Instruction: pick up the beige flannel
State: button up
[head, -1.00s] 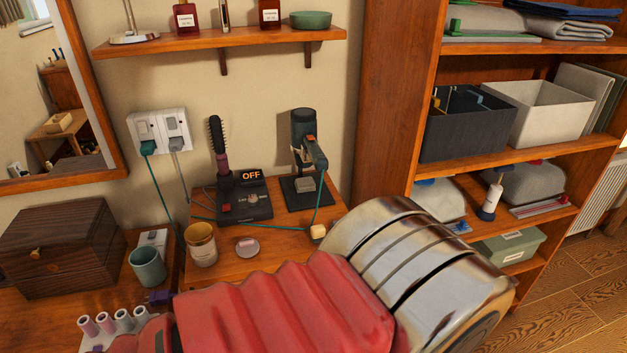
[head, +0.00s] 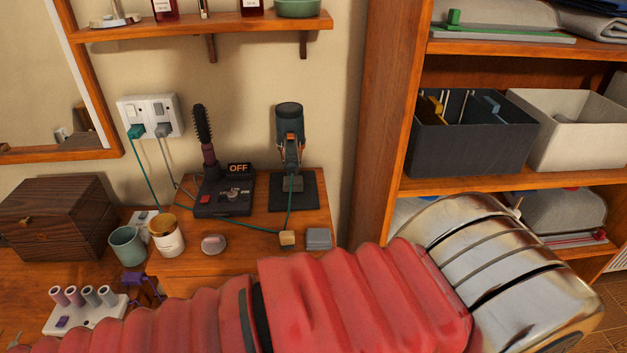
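I cannot pick out a beige flannel for certain in the head view. Folded grey cloth (head: 592,28) lies on the upper shelf at the right, but none of it is clearly beige. My gripper is not in view. My red-sleeved, metal-jointed arm crosses the bottom of the picture and runs out at the lower left. It hides the front of the wooden table and part of the lower shelf.
The table (head: 262,262) holds a hot brush on its dock (head: 225,195), a dark upright device (head: 290,130), cups (head: 128,246), rollers (head: 85,300) and a wooden box (head: 58,218). A green cord trails across it. Storage bins (head: 470,140) fill the right shelf.

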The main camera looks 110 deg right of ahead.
aim_at(298, 180)
jog(key=k, duration=1)
jog(key=z, duration=0.2)
